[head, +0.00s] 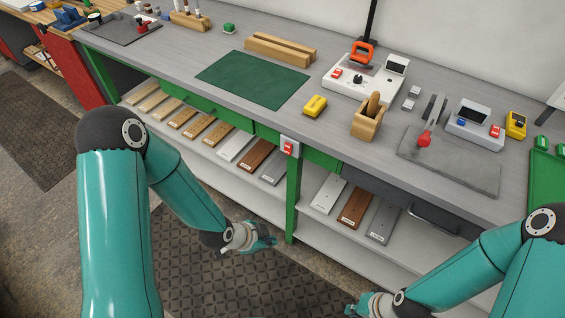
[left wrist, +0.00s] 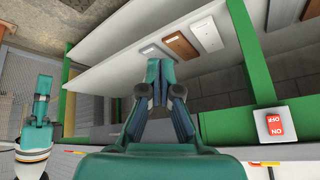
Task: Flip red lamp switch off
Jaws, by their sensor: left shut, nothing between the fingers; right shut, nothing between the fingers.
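A red rocker switch (head: 289,148) in a white box sits at the top of a green bench post, below the table's front edge. In the left wrist view the switch (left wrist: 275,126) shows ON and OFF lettering, upside down; which side is pressed I cannot tell. My left gripper (head: 268,242) is shut and empty, low in front of the bench, below and left of the switch. Its closed fingers (left wrist: 160,72) point toward the lower shelf, apart from the switch. My right gripper (head: 356,308) is shut and empty, low at the bottom edge.
A white device (head: 365,88) with a red button and an orange ring stands on the table, near a wooden holder (head: 367,122) and a yellow block (head: 315,106). Boards lie on the lower shelves (head: 310,230). A drawer handle (head: 432,222) sticks out at right.

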